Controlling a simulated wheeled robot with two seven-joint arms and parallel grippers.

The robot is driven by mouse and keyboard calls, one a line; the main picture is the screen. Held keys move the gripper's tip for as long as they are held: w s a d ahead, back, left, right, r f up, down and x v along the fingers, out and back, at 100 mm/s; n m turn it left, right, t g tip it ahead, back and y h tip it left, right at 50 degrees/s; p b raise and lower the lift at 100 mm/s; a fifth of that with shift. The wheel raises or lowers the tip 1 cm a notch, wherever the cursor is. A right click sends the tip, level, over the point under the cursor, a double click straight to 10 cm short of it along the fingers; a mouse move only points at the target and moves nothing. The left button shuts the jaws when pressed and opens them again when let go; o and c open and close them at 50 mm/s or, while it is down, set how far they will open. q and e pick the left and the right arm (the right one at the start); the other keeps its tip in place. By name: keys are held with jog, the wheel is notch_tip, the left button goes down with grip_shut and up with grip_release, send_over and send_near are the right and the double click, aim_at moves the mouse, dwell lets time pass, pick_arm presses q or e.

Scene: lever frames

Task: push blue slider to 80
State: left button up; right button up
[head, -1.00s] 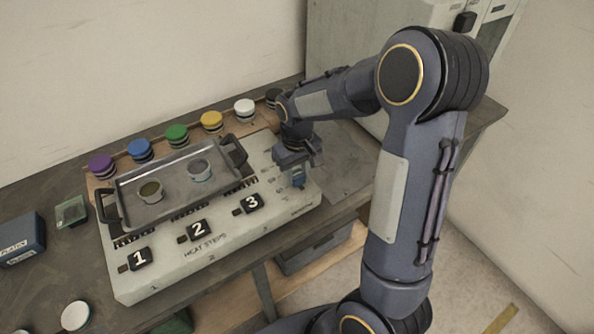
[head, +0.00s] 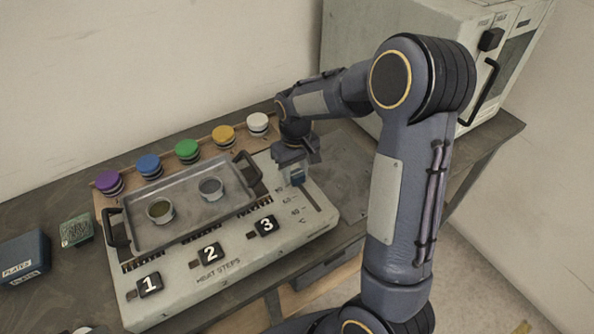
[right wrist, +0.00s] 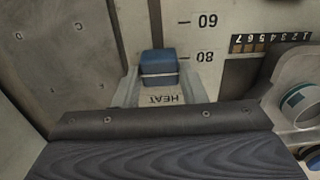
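The blue slider (right wrist: 158,70) sits in a dark slot, its white line a little past the 80 tick in the right wrist view, on the side away from 60. It also shows in the head view (head: 298,178). The 80 mark (right wrist: 205,57) is beside it. My right gripper (head: 295,160) is at the slider, over the far end of the slot. Pale pieces flank the slider in the wrist view, but whether the fingers are closed on it or only beside it is unclear. My left gripper is out of view.
The heat panel (head: 240,265) carries buttons marked 1, 2 and 3. A metal tray (head: 180,228) with two small cups lies on it. Several coloured knobs (head: 187,150) line the back. A grey cabinet (head: 345,70) stands behind my right arm.

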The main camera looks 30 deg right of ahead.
aim_at(295, 172)
jog(key=o, duration=0.4)
jog(key=shift+c, duration=0.2)
notch_tip(295, 172, up, 8)
jog(key=shift+f, duration=0.2)
jog(key=shift+r, duration=0.1)
